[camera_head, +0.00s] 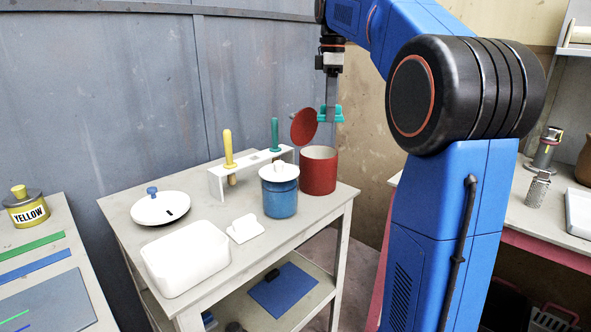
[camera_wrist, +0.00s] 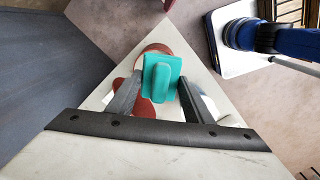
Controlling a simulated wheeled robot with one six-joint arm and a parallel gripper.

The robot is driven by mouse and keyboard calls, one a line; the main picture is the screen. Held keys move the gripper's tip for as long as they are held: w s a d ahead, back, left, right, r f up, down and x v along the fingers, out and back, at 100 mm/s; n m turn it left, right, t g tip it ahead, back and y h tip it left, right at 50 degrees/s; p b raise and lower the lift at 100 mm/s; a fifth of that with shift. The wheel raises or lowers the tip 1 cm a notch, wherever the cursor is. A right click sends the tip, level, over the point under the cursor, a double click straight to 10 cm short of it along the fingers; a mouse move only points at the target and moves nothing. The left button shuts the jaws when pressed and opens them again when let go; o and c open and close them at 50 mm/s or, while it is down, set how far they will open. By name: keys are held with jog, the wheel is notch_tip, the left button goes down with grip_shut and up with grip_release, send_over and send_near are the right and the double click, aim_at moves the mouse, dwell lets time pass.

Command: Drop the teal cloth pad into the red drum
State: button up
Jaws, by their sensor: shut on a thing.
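The teal cloth pad (camera_wrist: 162,78) is held between the fingers of my gripper (camera_wrist: 160,92) in the wrist view. In the head view the teal pad (camera_head: 330,114) hangs at the end of my gripper (camera_head: 331,104), above the red drum (camera_head: 318,172) and apart from it. The drum stands at the right back corner of the table. Its red lid (camera_head: 304,126) is tilted up, and its opening shows. In the wrist view the pad and fingers hide much of the drum (camera_wrist: 155,48) below.
A blue canister (camera_head: 280,195) with a white lid stands just left of the drum. Behind it, a white rack (camera_head: 217,185) holds a yellow-handled and a green-handled tool. A white bin (camera_head: 185,262), a round white lid (camera_head: 160,208) and a small white block (camera_head: 245,229) also occupy the table (camera_head: 125,237).

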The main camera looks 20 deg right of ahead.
jog(key=shift+w+a+r, duration=0.15)
jog(key=shift+w+a, duration=0.05)
jog(key=shift+w, duration=0.4)
jog(key=shift+f, duration=2.95)
jog(key=o, duration=1.1)
jog(key=shift+r, duration=0.1)
notch_tip(320, 180, up, 12)
jog(key=shift+f, duration=0.1)
